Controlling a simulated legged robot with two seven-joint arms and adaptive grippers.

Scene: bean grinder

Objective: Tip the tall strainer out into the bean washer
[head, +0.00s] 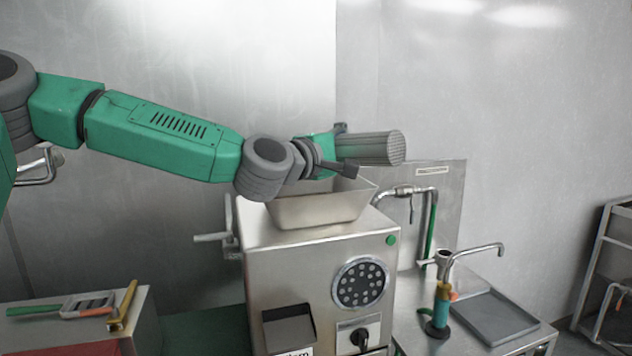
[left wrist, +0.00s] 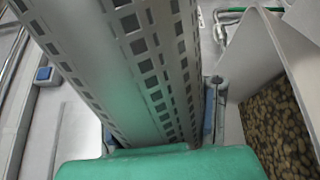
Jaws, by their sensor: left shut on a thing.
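The tall strainer (head: 378,148) is a grey perforated cylinder lying nearly level in the head view. My left gripper (head: 345,149) is shut around it near its left end and holds it above the steel machine's hopper. The strainer fills the middle of the left wrist view (left wrist: 135,70), between the fingers. The machine, apparently the bean washer (head: 300,265), has an open flared hopper (head: 315,211) on top. Brown beans (left wrist: 275,130) lie inside the hopper in the left wrist view. The strainer's inside is hidden. My right gripper is in no view.
A sink counter with a tall curved tap (head: 475,250) and a grey tray (head: 495,318) stands right of the machine. A teal-handled tool (head: 440,308) stands on it. Tools (head: 85,306) lie on a box at lower left. A crank (head: 212,238) juts from the machine's left side.

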